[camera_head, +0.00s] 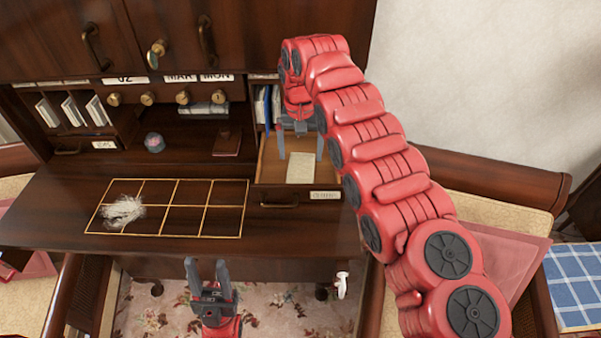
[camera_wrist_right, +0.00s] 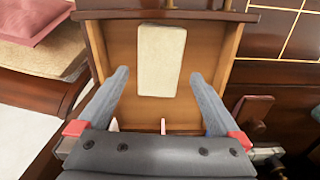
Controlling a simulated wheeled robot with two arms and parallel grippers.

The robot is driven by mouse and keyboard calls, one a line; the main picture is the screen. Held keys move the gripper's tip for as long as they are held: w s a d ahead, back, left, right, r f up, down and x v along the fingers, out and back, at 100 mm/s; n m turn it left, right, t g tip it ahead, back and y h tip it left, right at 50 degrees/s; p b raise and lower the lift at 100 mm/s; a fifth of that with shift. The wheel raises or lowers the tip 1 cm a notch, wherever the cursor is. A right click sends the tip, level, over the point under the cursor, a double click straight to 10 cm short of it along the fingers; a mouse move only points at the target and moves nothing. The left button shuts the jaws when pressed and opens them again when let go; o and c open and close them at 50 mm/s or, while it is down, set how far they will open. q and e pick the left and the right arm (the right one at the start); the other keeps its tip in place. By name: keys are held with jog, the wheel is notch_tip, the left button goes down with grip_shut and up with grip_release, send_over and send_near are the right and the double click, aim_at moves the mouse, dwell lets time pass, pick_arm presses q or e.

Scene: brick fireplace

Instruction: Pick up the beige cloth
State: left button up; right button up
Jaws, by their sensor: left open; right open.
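The beige cloth (camera_head: 301,167) is a flat, pale rectangle lying in the open drawer (camera_head: 270,160) of the desk. In the right wrist view the cloth (camera_wrist_right: 161,60) lies on the drawer floor, ahead of the fingertips. My right gripper (camera_head: 300,157) is open and points down over the drawer; in its wrist view the open fingers (camera_wrist_right: 160,80) stand either side of the cloth's near end, empty. Whether they touch the drawer floor I cannot tell. My left gripper (camera_head: 207,268) is open and empty, in front of the desk's front edge.
A white feathery clump (camera_head: 123,211) lies on the gold grid (camera_head: 200,207) on the desktop. Chairs flank the desk. The desktop's middle is mostly clear.

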aim_at(301, 170)
jog(key=shift+s+f, duration=0.1)
jog(key=shift+f, duration=0.1)
jog(key=shift+s+f+p, duration=0.1)
jog(key=shift+f+p, duration=0.35)
jog(key=shift+p, duration=0.05)
notch_tip(301, 170, down, 3)
jog(key=p, duration=0.2)
jog(key=shift+d+f+p, duration=0.1)
jog(key=shift+f+p, duration=0.1)
jog(key=shift+p, duration=0.1)
jog(key=shift+f, duration=0.5)
jog(key=c, duration=1.1)
